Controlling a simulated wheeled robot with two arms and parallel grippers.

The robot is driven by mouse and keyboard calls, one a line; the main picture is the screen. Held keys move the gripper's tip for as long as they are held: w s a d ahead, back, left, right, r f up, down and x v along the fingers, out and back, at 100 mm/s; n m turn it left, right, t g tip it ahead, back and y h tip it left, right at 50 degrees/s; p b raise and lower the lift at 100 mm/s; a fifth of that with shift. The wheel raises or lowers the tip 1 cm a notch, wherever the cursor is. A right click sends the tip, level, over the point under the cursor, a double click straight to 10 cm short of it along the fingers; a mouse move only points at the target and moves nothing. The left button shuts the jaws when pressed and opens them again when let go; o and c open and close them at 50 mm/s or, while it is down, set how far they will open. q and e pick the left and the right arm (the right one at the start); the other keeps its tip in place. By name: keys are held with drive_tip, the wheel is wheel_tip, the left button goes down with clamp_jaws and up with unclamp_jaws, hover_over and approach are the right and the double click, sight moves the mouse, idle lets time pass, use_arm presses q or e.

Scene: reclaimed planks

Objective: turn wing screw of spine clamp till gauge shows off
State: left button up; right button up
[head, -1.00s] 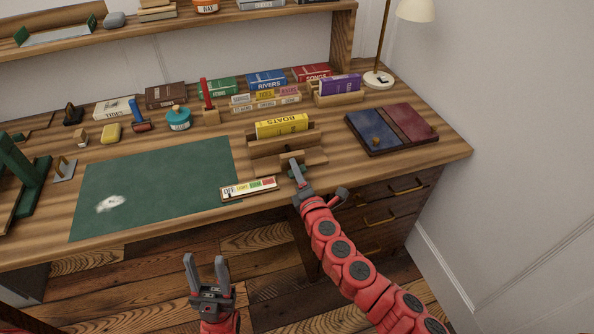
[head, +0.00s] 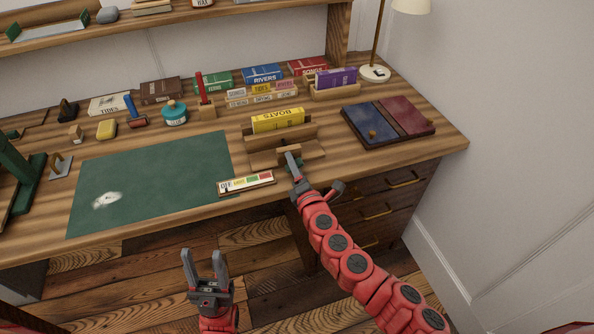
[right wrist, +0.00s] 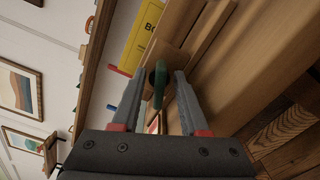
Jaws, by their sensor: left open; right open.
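The wooden spine clamp (head: 268,158) stands near the desk's front edge with the yellow BOATS book (head: 278,121) upright in it. The green wing screw (right wrist: 158,82) is on the clamp's front; in the right wrist view it lies between the spread fingers of my right gripper (right wrist: 160,95). In the head view my right gripper (head: 294,165) covers most of the screw. I cannot tell whether a finger touches it. The gauge (head: 246,183) lies left of the gripper, with OFF at its left end and coloured zones to the right. My left gripper (head: 205,268) is open and empty in front of the desk.
A green mat (head: 150,185) with a white patch covers the desk's left front. Blue and red panels (head: 388,125) lie at the right. Glue pot (head: 174,113), stamps and small books stand behind. The desk's front edge is close to the clamp.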

drive_tip(key=v, duration=1.7)
drive_tip(key=shift+s, duration=0.2)
idle(0.9)
